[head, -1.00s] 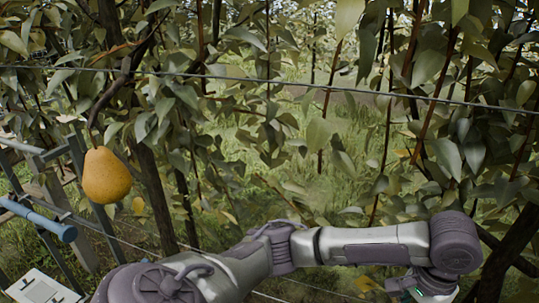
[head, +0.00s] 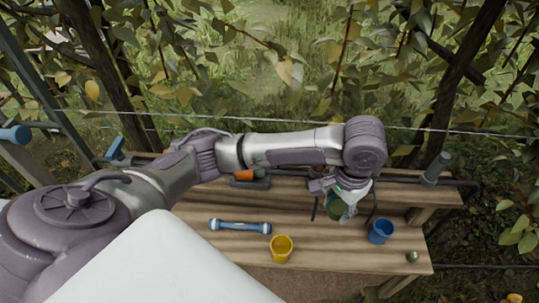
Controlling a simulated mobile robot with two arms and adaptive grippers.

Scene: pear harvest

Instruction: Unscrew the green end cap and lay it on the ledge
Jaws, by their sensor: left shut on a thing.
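My left gripper (head: 341,212) hangs at the end of my left arm, pointing down over the wooden bench. It is shut on a dark green rounded thing (head: 337,208), partly hidden by the gripper; I take it for the green end cap, but its shape is not clear. A dark pipe (head: 408,180) runs along the back of the bench and bends at the right end, with a grey upright part (head: 436,168) on it. The wooden ledge (head: 330,240) is below the gripper. My right gripper is not in view.
On the ledge are a blue bar with pale ends (head: 240,226), a yellow cup (head: 281,248), a blue cup (head: 381,231) and a small green ball (head: 412,257). An orange-and-grey tool (head: 246,178) lies further back. Bare wood shows between the cups.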

